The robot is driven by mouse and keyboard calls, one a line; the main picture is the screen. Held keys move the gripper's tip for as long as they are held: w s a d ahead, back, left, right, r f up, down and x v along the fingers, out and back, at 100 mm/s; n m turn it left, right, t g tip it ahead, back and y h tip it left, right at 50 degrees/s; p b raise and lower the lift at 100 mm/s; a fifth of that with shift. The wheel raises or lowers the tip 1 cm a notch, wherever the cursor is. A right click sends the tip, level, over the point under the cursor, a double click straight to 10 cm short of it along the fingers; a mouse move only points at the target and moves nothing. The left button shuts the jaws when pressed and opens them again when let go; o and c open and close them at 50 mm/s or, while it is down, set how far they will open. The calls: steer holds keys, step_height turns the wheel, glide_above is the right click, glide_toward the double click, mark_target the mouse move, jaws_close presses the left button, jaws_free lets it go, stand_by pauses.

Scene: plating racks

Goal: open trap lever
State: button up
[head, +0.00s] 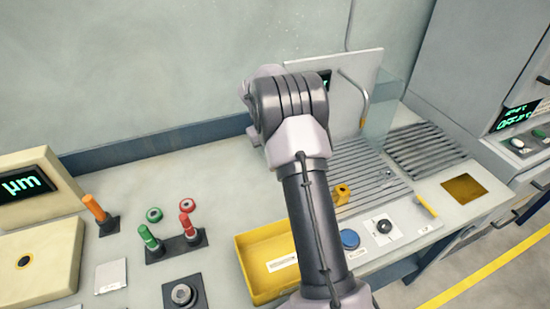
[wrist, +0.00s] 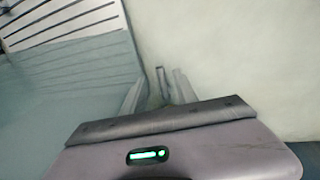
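My gripper (wrist: 158,92) shows in the wrist view with its two grey fingers apart, near a plain pale surface. A small grey piece shows between them; I cannot tell what it is. In the head view my arm hides the gripper. No part is clearly marked as the trap lever. Upright handles stand at the left: an orange one (head: 95,208), a green one (head: 149,238) and a red one (head: 187,225). A bent metal rod with an orange end (head: 363,121) stands by the back panel at the right.
A yellow tray (head: 246,262) lies partly behind my arm. Right of it are a blue button (head: 349,239), a black knob (head: 384,226) and a slatted grate (head: 425,150). A clear panel (head: 385,105) stands by the bent rod. A display box (head: 38,180) is at far left.

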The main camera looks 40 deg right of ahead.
step_height(320, 180, up, 14)
steer(key=a+p, duration=0.2)
steer(key=p, duration=0.2)
steer(key=shift+w+a, duration=0.3)
steer(key=shift+a, duration=0.05)
